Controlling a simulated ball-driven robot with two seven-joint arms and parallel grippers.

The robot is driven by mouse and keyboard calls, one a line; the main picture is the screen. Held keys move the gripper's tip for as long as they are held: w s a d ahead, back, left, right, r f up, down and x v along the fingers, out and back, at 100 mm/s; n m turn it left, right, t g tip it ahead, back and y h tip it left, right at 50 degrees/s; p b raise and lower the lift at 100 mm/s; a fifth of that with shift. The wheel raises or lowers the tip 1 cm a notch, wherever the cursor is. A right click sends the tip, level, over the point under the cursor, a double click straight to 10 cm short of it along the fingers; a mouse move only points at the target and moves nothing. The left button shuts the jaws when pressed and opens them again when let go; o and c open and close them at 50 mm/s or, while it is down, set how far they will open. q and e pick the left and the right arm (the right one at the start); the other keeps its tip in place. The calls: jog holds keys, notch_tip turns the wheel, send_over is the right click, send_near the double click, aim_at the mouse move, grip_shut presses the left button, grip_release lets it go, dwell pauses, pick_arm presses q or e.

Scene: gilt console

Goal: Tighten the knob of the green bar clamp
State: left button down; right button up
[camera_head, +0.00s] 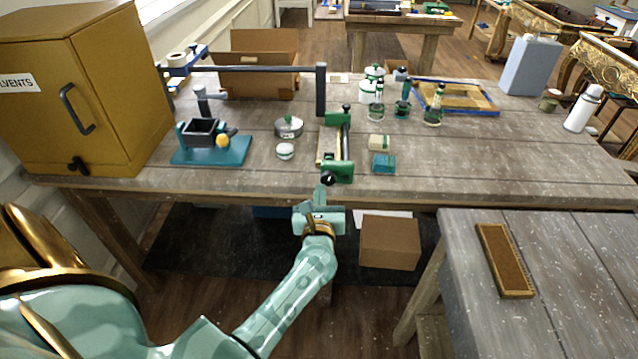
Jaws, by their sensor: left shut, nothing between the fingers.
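The green bar clamp (337,165) lies on the wooden workbench near its front edge, with a dark bar running away from me. Its black knob (328,179) is at the front end, facing me. My left gripper (321,192) is just in front of and slightly below the knob, at the bench's front edge. Its fingers are shut with nothing between them. I cannot tell whether the fingertips touch the knob. My right gripper is not in view.
A yellow solvents cabinet (120,90) stands at the left. A teal vise base (212,152), a round tin (289,127) and a teal block (383,163) lie near the clamp. A grey canister (531,65) stands at the back right. The bench front right is clear.

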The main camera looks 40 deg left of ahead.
aim_at(323, 177)
pick_arm(q)
jog(key=shift+m, duration=0.4)
jog(key=shift+d+f+b+x, duration=0.15)
jog(key=shift+b+x, duration=0.15)
jog(key=shift+x, duration=0.85)
jog(key=shift+f+b+x, duration=0.1)
jog(key=shift+b+x, duration=0.25)
jog(key=shift+x, duration=0.85)
jog(key=shift+d+f+b+x, duration=0.15)
jog(key=shift+b+x, duration=0.15)
jog(key=shift+x, duration=0.85)
jog(key=shift+w, duration=0.15)
jog(key=shift+d+f+b, duration=0.1)
jog(key=shift+f+b, duration=0.25)
